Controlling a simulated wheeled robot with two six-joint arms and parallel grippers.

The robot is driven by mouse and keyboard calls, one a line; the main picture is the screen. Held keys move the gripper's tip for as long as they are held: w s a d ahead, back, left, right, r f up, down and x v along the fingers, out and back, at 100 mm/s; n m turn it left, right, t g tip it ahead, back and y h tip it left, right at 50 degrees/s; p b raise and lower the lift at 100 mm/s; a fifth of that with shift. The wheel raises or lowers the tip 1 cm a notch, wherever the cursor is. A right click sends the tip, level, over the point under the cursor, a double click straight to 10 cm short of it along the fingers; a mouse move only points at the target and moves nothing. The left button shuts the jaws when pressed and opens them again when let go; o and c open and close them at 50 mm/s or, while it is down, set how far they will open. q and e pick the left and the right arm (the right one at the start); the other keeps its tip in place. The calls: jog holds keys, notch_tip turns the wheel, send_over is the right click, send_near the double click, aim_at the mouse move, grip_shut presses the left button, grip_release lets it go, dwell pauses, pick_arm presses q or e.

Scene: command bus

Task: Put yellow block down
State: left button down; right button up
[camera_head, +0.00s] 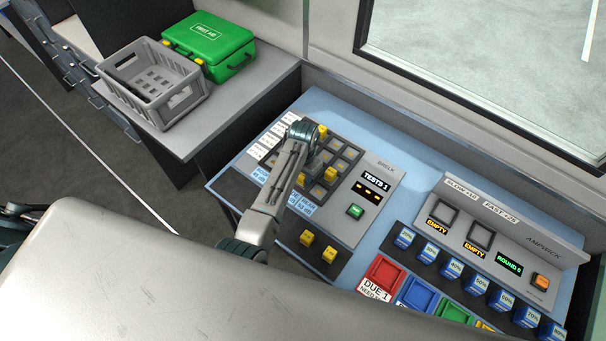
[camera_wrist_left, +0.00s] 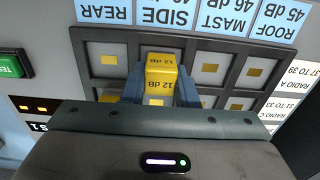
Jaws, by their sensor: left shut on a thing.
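A yellow block (camera_wrist_left: 161,72) marked 12 dB sits between the blue fingers of my left gripper (camera_wrist_left: 160,92) in the wrist view, and the gripper is shut on it. It is over the grid panel (camera_wrist_left: 110,50) of dark-framed grey cells with yellow squares. Whether the block touches a cell is hidden. In the head view my left gripper (camera_head: 314,165) points down over the same grid (camera_head: 345,163), and my arm covers part of it. Other yellow blocks (camera_head: 322,131) stand on the grid, and two more (camera_head: 307,238) stand on the panel's near part. My right gripper is not in view.
A green button (camera_head: 355,211) and a small display (camera_head: 376,188) are right of the grid. Farther right stand a console (camera_head: 510,235) with blue blocks (camera_head: 476,285) and coloured trays (camera_head: 383,273). A grey crate (camera_head: 152,82) and green first aid case (camera_head: 209,45) stand at upper left.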

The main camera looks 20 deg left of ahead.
pick_arm(q)
jog(key=shift+w+f, duration=0.1)
jog(key=shift+f, duration=0.1)
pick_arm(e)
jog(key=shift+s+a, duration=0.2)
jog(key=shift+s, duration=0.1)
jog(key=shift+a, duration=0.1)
pick_arm(q)
jog(key=c, duration=1.1)
grip_release()
jog(key=shift+c, duration=0.2)
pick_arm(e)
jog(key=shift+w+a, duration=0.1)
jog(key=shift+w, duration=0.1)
pick_arm(q)
jog(key=shift+r, duration=0.55)
notch_tip(320, 180, up, 11)
jog(key=b, duration=0.4)
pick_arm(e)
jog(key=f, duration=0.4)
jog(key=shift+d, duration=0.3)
